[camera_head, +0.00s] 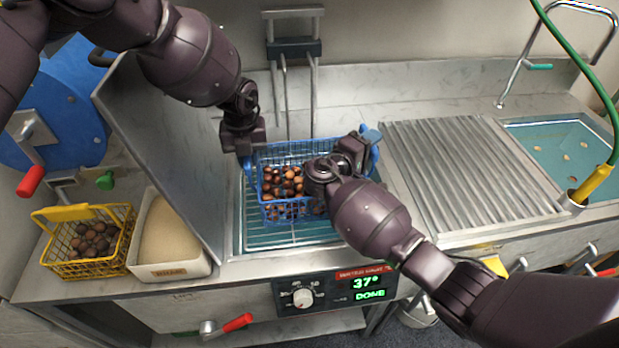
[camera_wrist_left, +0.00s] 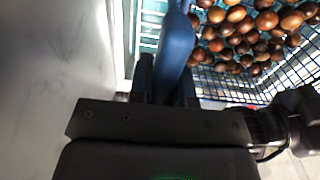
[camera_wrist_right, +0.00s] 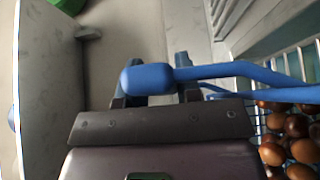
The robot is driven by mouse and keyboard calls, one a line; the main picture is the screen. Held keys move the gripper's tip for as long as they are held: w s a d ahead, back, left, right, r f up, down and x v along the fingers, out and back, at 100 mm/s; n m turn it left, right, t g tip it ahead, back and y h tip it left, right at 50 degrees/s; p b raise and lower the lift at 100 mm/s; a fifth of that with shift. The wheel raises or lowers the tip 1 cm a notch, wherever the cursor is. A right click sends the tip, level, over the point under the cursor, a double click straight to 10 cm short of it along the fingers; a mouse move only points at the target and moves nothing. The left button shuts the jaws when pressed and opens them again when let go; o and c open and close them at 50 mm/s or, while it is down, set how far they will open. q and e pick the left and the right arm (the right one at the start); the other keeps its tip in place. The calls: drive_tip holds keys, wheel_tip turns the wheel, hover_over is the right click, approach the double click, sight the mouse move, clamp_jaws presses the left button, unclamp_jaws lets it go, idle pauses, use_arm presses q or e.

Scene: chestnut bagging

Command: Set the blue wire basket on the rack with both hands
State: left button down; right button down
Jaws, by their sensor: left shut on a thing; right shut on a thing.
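The blue wire basket (camera_head: 296,152), holding brown chestnuts, is over the open steel basin in the head view. My left gripper (camera_head: 246,158) is shut on its left handle; the blue handle (camera_wrist_left: 177,45) runs between the fingers in the left wrist view. My right gripper (camera_head: 368,143) is shut on the right handle, and its blue grip (camera_wrist_right: 150,79) lies between the fingers in the right wrist view. A wire rack (camera_head: 285,239) shows inside the basin below the basket. My right arm hides the basket's right part. I cannot tell whether the basket touches the rack.
An upright metal frame (camera_head: 293,47) stands behind the basin. A raised steel lid (camera_head: 165,150) is on its left, and a ribbed drainboard (camera_head: 470,170) on its right. A yellow basket (camera_head: 85,265) of chestnuts and a white bin (camera_head: 165,268) stand at left. The front display (camera_head: 368,288) reads DONE.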

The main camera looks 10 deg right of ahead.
use_arm(q)
drive_tip(key=shift+w+r, duration=0.1)
drive_tip(key=shift+r, duration=0.15)
use_arm(e)
drive_tip(key=shift+r, duration=0.25)
